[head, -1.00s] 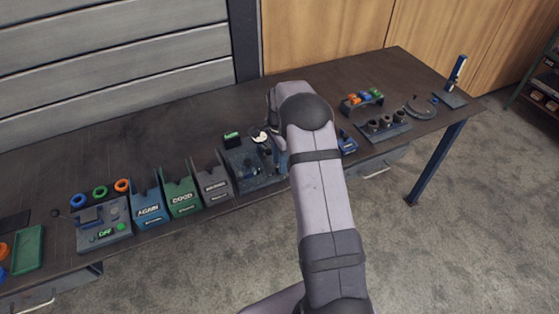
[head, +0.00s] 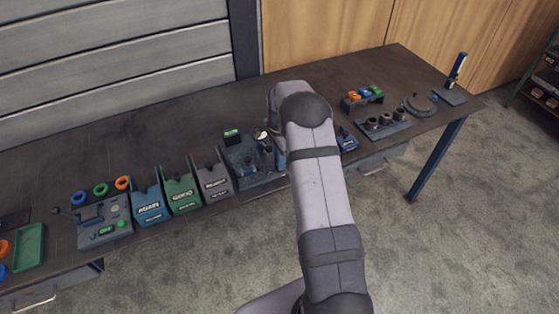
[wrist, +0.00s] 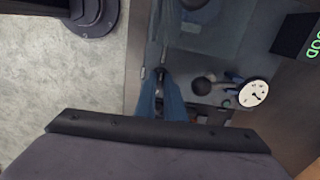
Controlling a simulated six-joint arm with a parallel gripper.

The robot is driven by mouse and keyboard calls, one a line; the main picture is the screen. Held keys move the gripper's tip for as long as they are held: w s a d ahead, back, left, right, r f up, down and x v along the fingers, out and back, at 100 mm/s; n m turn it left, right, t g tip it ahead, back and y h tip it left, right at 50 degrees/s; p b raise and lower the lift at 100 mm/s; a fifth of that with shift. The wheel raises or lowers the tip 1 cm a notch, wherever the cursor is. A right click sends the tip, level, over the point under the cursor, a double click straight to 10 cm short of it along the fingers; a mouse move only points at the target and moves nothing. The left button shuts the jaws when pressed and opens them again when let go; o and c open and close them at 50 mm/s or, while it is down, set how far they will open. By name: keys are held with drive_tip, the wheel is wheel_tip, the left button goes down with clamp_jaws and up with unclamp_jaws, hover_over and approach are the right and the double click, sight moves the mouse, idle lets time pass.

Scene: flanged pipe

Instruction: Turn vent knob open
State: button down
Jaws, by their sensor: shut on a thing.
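The test fixture (head: 243,176) is a dark grey-blue block on the bench, left of my arm's end in the head view. In the wrist view, my gripper (wrist: 162,80) has its blue fingers shut on a small dark knob (wrist: 163,76) on the fixture plate (wrist: 215,45). The fingers cover much of the knob, so its turn angle cannot be told. A white round gauge (wrist: 253,93) with a dark needle lies to the right of the fingers. In the head view my arm hides the fingertips and the knob.
A round black ball-like part (wrist: 202,86) stands between fingers and gauge. A green-lit display (head: 232,133) stands behind the fixture. Grey, green (head: 181,197) and blue bins stand to its left. A rack of dark cups (head: 384,124) is to the right. The bench's back strip is clear.

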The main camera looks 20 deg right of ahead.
drive_tip(key=n+b, duration=0.1)
drive_tip(key=n, duration=0.3)
drive_tip(key=n+b, duration=0.1)
drive_tip(key=n, duration=0.3)
drive_tip(key=shift+n, duration=0.3)
drive_tip(key=n+b, duration=0.1)
drive_tip(key=n, duration=0.3)
drive_tip(key=shift+n, duration=2.5)
drive_tip(key=c, duration=1.8)
unclamp_jaws()
drive_tip(key=shift+c, duration=0.2)
